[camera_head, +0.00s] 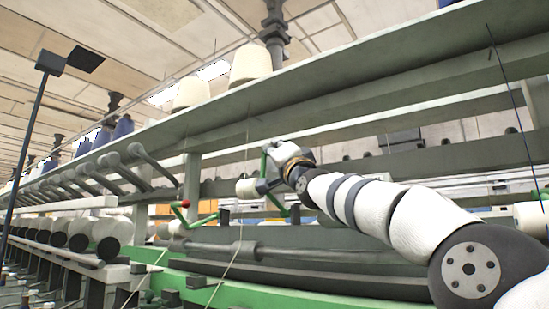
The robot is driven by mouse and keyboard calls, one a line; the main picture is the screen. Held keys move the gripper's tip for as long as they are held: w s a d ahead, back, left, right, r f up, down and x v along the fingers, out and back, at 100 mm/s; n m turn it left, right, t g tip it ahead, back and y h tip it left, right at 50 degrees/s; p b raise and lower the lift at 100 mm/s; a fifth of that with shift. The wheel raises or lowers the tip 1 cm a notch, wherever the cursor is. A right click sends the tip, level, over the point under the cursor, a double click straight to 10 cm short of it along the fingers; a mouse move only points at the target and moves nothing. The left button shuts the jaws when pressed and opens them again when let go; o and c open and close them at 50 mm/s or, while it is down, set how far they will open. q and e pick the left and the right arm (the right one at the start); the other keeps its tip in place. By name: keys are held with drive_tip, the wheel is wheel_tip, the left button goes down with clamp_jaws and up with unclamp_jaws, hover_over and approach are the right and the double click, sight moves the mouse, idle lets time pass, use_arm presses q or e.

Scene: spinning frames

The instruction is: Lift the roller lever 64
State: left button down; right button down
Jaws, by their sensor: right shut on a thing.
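My right arm reaches in from the lower right. My right gripper (270,168) is at the machine's middle, shut on a green lever (264,163), which seems to be the roller lever. The lever stands roughly upright, and its green frame runs down behind the gripper. The gripper's dark fingers and white wrist hide part of it. A small pale bobbin (246,188) sits just left of the gripper. My left gripper is not in view.
Another green lever with a red knob (185,204) stands to the left. A long dark roller bar (300,252) runs below the gripper. A green-grey shelf (330,85) with white cones (250,64) runs above. Grey rods (125,172) line the left.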

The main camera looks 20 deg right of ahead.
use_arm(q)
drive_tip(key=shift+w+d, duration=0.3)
use_arm(e)
drive_tip(key=shift+w+d+r, duration=0.2)
drive_tip(key=shift+w+d, duration=0.05)
drive_tip(key=c, duration=1.6)
unclamp_jaws()
drive_tip(key=shift+c, duration=0.2)
drive_tip(key=shift+f, duration=0.1)
